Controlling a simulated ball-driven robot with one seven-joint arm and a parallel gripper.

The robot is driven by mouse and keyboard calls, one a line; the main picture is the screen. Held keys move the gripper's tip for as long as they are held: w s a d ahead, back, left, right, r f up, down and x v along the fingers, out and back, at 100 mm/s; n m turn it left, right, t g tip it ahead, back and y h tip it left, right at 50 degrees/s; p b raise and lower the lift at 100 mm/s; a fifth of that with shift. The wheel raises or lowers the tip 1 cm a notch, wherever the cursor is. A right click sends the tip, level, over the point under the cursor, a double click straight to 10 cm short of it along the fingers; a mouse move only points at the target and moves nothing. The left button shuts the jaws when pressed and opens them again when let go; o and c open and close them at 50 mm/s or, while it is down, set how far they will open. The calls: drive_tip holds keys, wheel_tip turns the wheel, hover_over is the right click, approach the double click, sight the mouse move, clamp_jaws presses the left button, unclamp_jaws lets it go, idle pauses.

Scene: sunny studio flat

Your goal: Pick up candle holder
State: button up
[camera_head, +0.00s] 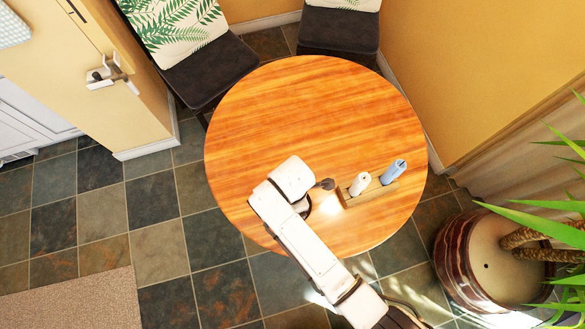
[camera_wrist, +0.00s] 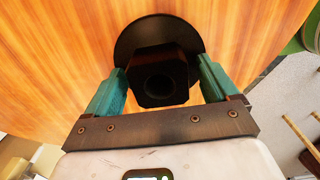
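The candle holder (camera_wrist: 157,80) shows in the wrist view as a dark piece with a broad round base, a faceted upper part and a round hole facing the camera. It stands over the wooden tabletop. My gripper (camera_wrist: 160,68) has its two green fingers on either side of it, one left and one right. Narrow gaps seem to remain beside the faceted part, and no firm grip is visible. In the head view my white arm reaches over the front of the round table (camera_head: 300,105) and hides most of the spot under the gripper.
A wooden tray with a white bottle (camera_head: 360,184) and a blue bottle (camera_head: 394,172) stands right of my arm. The back of the table is clear. Two dark chairs (camera_head: 340,30) (camera_head: 205,70) stand behind it. A potted plant (camera_head: 470,260) is at right, a door (camera_head: 105,80) at left.

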drive_tip(key=c, duration=1.5)
drive_tip(key=shift+r, duration=0.1)
clamp_jaws()
